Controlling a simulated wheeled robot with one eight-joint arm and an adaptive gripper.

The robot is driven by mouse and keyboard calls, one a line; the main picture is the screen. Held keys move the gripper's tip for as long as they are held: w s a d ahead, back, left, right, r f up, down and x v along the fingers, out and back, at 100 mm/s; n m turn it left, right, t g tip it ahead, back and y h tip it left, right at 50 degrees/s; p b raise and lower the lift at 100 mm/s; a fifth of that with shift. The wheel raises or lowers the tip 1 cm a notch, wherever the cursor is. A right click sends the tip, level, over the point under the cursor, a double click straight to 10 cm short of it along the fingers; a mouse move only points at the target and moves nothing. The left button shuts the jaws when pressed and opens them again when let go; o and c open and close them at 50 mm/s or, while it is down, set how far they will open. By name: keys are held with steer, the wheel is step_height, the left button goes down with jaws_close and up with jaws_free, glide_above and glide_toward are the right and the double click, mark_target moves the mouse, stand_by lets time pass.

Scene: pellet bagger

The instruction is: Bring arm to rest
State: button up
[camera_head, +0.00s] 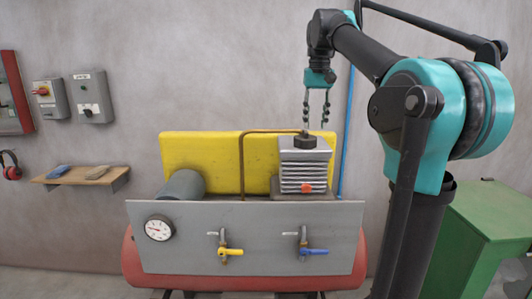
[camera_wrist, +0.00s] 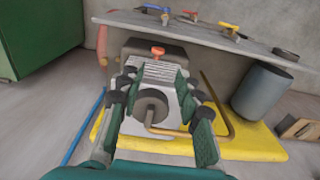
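My gripper (camera_head: 316,108) points down in the head view, above the finned compressor head (camera_head: 304,168) with its dark hexagonal cap. Its two fingers are apart with nothing between them, and clear air shows between the fingertips and the cap. In the wrist view my gripper (camera_wrist: 158,82) shows two spread green fingers with dark joints. The finned head and a round dark fitting (camera_wrist: 151,108) with a copper pipe appear between and beyond them. My arm reaches up and over from the right side of the head view.
A grey panel (camera_head: 185,235) carries a gauge (camera_head: 159,228), a yellow-handled valve (camera_head: 230,251) and a blue-handled valve (camera_head: 313,251). A red tank (camera_head: 132,262) lies behind it. A yellow guard (camera_head: 215,150) stands behind the machine. A green cabinet (camera_head: 490,235) stands right. A shelf (camera_head: 85,176) hangs left.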

steer(key=s+d+f+t, duration=0.1)
steer(key=s+f, duration=0.2)
steer(key=f, duration=0.9)
steer(key=s+d+f+t, duration=0.1)
steer(key=s+f, duration=0.2)
steer(key=f, duration=0.8)
steer(key=s+d+f+t, duration=0.1)
steer(key=s+f, duration=1.5)
steer(key=f, duration=0.4)
steer(key=shift+s+d+f+t, duration=0.15)
steer(key=shift+d+f+t, duration=0.15)
steer(key=shift+d, duration=0.1)
